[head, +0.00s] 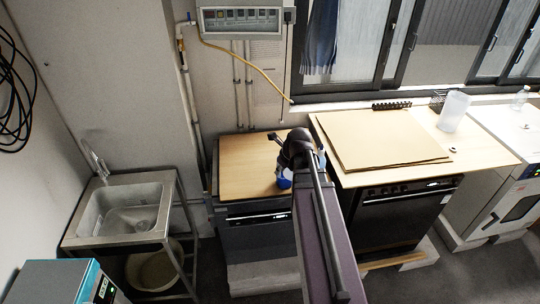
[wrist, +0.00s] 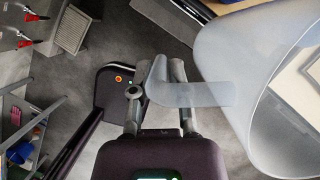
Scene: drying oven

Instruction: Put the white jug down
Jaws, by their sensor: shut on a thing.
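The white jug (wrist: 235,75) is large and translucent on the right of the wrist view, cut off by the frame edge. Its curved strap handle (wrist: 200,94) lies between the fingers of my gripper (wrist: 160,90), which is shut on it. In the head view my arm hides most of the gripper and whatever it holds, over the wooden top (head: 246,168) of the left cabinet. I cannot tell whether the jug touches a surface.
Another translucent white vessel (head: 453,112) stands on the right wooden counter (head: 484,146). A large tan board (head: 380,138) covers much of that counter. A small blue thing (head: 284,181) shows beside my arm. The left part of the left top is clear. A metal sink (head: 124,208) stands left.

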